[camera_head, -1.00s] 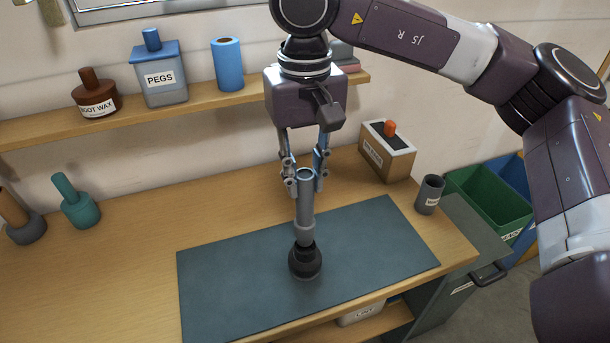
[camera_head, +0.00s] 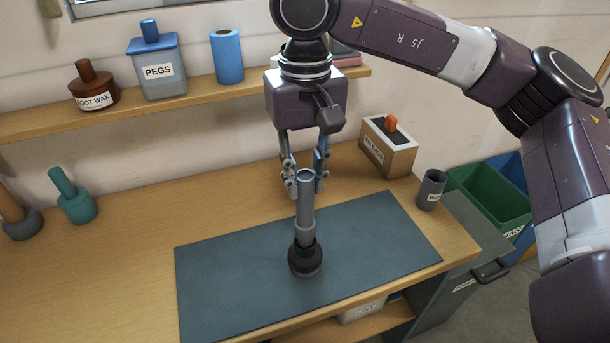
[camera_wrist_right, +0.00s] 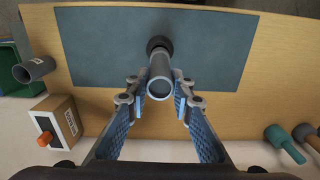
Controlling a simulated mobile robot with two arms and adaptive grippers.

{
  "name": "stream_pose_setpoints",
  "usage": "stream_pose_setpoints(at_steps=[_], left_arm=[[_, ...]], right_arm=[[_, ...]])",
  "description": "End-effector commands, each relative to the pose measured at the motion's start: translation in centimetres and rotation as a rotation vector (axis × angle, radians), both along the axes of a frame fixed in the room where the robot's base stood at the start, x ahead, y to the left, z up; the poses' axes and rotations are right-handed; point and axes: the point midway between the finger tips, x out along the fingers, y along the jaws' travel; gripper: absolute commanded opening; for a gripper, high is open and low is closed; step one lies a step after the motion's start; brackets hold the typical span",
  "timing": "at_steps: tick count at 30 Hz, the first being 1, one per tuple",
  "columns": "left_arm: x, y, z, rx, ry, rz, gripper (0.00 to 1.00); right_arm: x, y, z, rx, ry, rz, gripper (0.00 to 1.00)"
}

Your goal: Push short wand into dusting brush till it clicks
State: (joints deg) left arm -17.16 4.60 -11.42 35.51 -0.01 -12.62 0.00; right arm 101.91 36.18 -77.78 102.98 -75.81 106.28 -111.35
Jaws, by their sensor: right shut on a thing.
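The short wand (camera_head: 305,205) is a grey tube with an open top, standing upright. Its lower end meets the black dusting brush (camera_head: 305,259), which stands on the dark mat (camera_head: 380,240). I cannot tell how deep the wand sits in the brush. My right gripper (camera_head: 305,180) points down and is shut on the wand near its top. In the right wrist view the fingers flank the wand (camera_wrist_right: 160,80), with the brush (camera_wrist_right: 159,43) beyond it. My left gripper is not in view.
A labelled box (camera_head: 388,147) with an orange knob and a dark grey cup (camera_head: 431,189) stand at the bench's right. Teal (camera_head: 72,196) and brown-grey items stand at the left. A shelf (camera_head: 120,114) with a PEGS tub runs behind. Green and blue bins are at the right.

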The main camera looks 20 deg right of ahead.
Motion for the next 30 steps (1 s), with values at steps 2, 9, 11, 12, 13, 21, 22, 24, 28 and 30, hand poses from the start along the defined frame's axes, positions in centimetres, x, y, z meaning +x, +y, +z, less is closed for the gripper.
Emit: stream_pose_setpoints(at_steps=[2,9,11,12,13,21,22,24,28,30], left_arm=[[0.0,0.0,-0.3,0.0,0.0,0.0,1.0],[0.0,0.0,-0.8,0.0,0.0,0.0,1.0],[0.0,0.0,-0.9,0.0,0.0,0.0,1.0],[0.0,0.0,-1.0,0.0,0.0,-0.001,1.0],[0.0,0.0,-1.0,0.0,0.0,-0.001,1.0],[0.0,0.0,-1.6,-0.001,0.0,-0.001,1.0],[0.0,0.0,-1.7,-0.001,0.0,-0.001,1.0],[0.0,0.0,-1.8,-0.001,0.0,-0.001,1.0],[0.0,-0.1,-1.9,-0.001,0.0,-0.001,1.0],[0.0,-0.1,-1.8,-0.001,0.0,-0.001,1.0]], right_arm=[[0.0,0.0,-0.3,0.0,0.0,0.0,0.0],[0.0,0.0,-0.9,0.0,0.0,0.001,0.0],[0.0,0.0,-1.1,0.0,0.0,0.001,0.0],[0.0,0.0,-1.2,0.0,0.0,0.001,0.0],[0.0,0.0,-1.2,0.0,0.0,0.001,0.0],[0.0,0.0,-1.9,0.0,0.0,0.001,0.0],[0.0,0.0,-2.0,0.0,0.0,0.001,0.0],[0.0,0.0,-2.2,0.0,0.0,0.001,0.0],[0.0,0.0,-2.3,0.0,0.0,0.001,0.23],[0.0,0.0,-2.2,0.0,0.0,0.0,0.31]])
